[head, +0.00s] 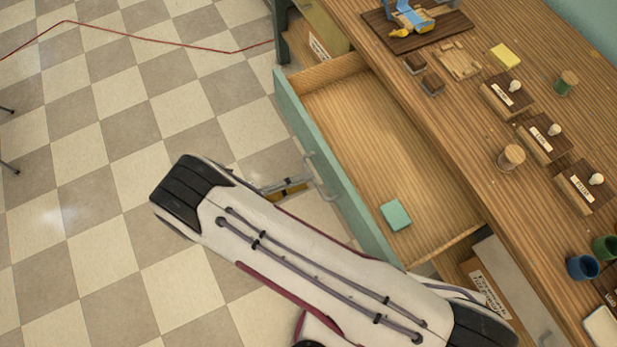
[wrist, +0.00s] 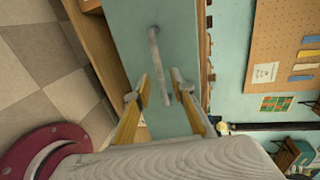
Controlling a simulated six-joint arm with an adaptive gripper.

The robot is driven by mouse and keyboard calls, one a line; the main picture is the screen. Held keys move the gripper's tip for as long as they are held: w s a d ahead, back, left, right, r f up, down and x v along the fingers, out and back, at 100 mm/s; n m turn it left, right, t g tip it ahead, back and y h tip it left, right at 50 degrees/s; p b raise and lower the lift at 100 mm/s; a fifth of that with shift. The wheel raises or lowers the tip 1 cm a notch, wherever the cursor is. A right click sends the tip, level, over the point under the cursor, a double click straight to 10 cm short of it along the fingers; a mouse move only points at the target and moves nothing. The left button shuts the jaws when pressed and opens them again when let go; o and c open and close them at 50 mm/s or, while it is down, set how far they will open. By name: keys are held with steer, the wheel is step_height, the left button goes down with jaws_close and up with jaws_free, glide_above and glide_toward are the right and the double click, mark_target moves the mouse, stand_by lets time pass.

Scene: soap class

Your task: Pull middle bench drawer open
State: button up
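The bench drawer with a green front (head: 345,205) stands pulled well out from the wooden bench, its wooden inside showing. A grey bar handle (head: 320,177) is on its front; the handle also shows in the wrist view (wrist: 155,55). My gripper (head: 303,185) is just in front of the drawer front at the handle. In the wrist view my gripper (wrist: 158,92) has its two yellow fingers apart, with the lower end of the handle showing between them and clear gaps on both sides. I cannot tell exactly how deep the handle sits between the fingertips.
A teal block (head: 396,215) lies in the drawer. The bench top (head: 450,130) holds labelled wooden blocks, a yellow block (head: 505,55), cups (head: 582,267) and a blue device on a board (head: 415,18). Checkered floor (head: 110,110) is open at left, crossed by a red cable (head: 150,38).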

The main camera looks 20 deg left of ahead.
steer(key=v, duration=0.7)
steer(key=shift+s+a, duration=0.15)
stand_by(0.6)
